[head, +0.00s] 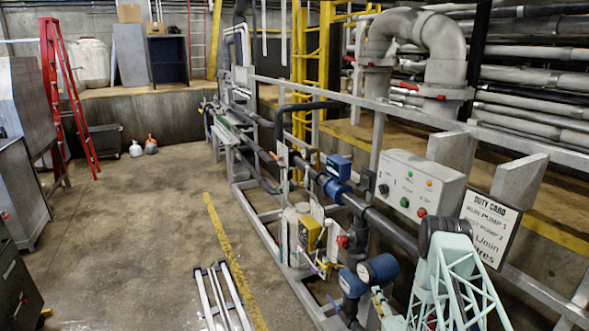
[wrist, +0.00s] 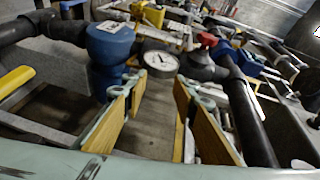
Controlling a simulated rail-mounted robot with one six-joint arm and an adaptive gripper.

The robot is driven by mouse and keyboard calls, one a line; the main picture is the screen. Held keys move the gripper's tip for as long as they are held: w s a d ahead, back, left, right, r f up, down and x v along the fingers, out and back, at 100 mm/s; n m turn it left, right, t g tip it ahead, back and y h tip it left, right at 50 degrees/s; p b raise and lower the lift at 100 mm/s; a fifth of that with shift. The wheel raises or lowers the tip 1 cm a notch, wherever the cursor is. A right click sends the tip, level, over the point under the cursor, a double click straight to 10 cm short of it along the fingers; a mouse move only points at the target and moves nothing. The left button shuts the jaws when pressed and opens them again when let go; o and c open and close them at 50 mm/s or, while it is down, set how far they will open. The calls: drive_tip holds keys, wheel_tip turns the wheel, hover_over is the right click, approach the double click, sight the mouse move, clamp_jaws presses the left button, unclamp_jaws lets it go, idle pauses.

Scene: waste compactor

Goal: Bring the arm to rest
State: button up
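My gripper (wrist: 157,98) shows in the wrist view as two fingers with wood-coloured pads, spread wide apart with nothing between them. Beyond the fingertips is a round white-faced gauge (wrist: 160,62), with a blue pipe fitting (wrist: 110,42) to its left. Dark pipework surrounds the fingers; whether they touch any of it cannot be told. In the head view my pale green lattice arm (head: 452,280) stands at the lower right, in front of the pipe skid. The gripper end is mostly cut off or hidden there.
A grey control box (head: 418,187) and a white "DUTY CARD" sign (head: 490,222) are close to my arm. Blue round fittings (head: 378,270) sit on the skid below. A red ladder (head: 68,95) stands at left. The floor (head: 130,230) left of the yellow line is mostly clear.

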drive_tip(key=w+a+r+n+g+b, duration=0.1)
drive_tip(key=w+r+n+g+b, duration=0.2)
drive_tip(key=r, duration=0.5)
drive_tip(key=w+r+n+g+b, duration=0.1)
drive_tip(key=w+r+n+b, duration=0.1)
drive_tip(key=w+r+b, duration=0.5)
drive_tip(key=s+a+r+n+g+h+b, duration=0.1)
drive_tip(key=s+a+r+n+b, duration=0.15)
drive_tip(key=s+r, duration=0.6)
drive_tip(key=s+a+r+n+g+h+b, duration=0.15)
drive_tip(key=s+r+b, duration=0.25)
drive_tip(key=s+r, duration=0.4)
drive_tip(key=s+a+r+n+g+b, duration=0.1)
drive_tip(key=s+r+b, duration=0.15)
drive_tip(key=s, duration=0.45)
drive_tip(key=s+a+r+n+g+b, duration=0.1)
drive_tip(key=s+r+b, duration=0.15)
drive_tip(key=s, duration=0.45)
drive_tip(key=s+a+f+n+g+b, duration=0.1)
drive_tip(key=s+a+b, duration=0.1)
drive_tip(key=s, duration=1.2)
drive_tip(key=s+a+f+n+g+y+b, duration=0.1)
drive_tip(key=s+b, duration=0.3)
drive_tip(key=s, duration=1.1)
drive_tip(key=s+a+f+n+g+b, duration=0.1)
drive_tip(key=s+a+n+g+b, duration=0.1)
drive_tip(key=s, duration=1.2)
drive_tip(key=shift+s+a+f+n+b, duration=0.2)
drive_tip(key=shift+s+a+n+b, duration=0.25)
drive_tip(key=shift+a, duration=0.45)
